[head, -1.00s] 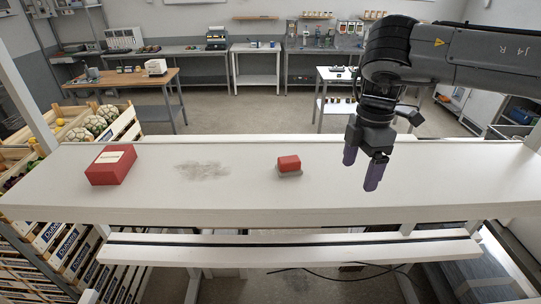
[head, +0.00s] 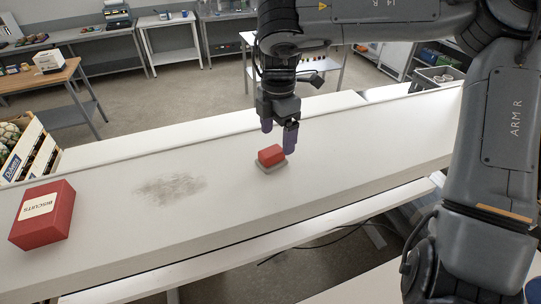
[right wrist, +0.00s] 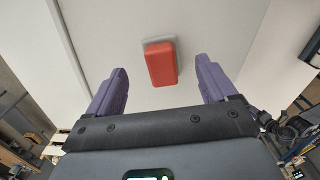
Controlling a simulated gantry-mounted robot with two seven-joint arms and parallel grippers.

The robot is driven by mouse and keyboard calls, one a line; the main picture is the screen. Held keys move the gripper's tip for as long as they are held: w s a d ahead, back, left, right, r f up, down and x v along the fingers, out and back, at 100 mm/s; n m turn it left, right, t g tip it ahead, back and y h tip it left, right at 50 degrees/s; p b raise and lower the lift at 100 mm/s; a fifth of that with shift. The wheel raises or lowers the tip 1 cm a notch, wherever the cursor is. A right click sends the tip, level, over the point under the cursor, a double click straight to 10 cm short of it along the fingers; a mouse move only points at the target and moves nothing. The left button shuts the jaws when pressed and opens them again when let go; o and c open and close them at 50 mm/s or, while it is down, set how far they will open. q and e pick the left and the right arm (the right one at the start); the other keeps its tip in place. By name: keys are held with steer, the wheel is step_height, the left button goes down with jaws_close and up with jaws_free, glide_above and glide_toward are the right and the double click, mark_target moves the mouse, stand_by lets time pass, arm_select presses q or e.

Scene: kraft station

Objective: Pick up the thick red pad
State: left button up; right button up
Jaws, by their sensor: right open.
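The thick red pad (head: 270,154) sits on a thin grey base (head: 272,166) on the white shelf (head: 225,222). It also shows in the right wrist view (right wrist: 161,64), beyond the fingertips and roughly between them. My right gripper (head: 279,142) is open and empty, pointing down just above and behind the pad in the head view. Its purple fingers (right wrist: 158,66) stand wide apart in the wrist view and do not appear to touch the pad. My left gripper is not in view.
A red biscuits box (head: 45,214) stands at the left of the shelf. A grey smudge (head: 170,190) marks the surface between the box and the pad. The shelf right of the pad is clear. A vegetable crate (head: 30,152) stands at the far left.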

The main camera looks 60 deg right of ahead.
mark_target(274, 150)
steer(key=shift+w+a+f+p, duration=0.15)
steer(key=shift+f+p, duration=0.2)
steer(key=shift+f, duration=0.45)
steer(key=shift+a+f+p, duration=0.15)
steer(key=shift+f+p, duration=0.15)
steer(key=shift+f, duration=0.45)
steer(key=shift+w+a+f+p, duration=0.15)
steer(key=shift+f+p, duration=0.2)
steer(key=shift+f, duration=0.9)
steer(key=c, duration=1.1)
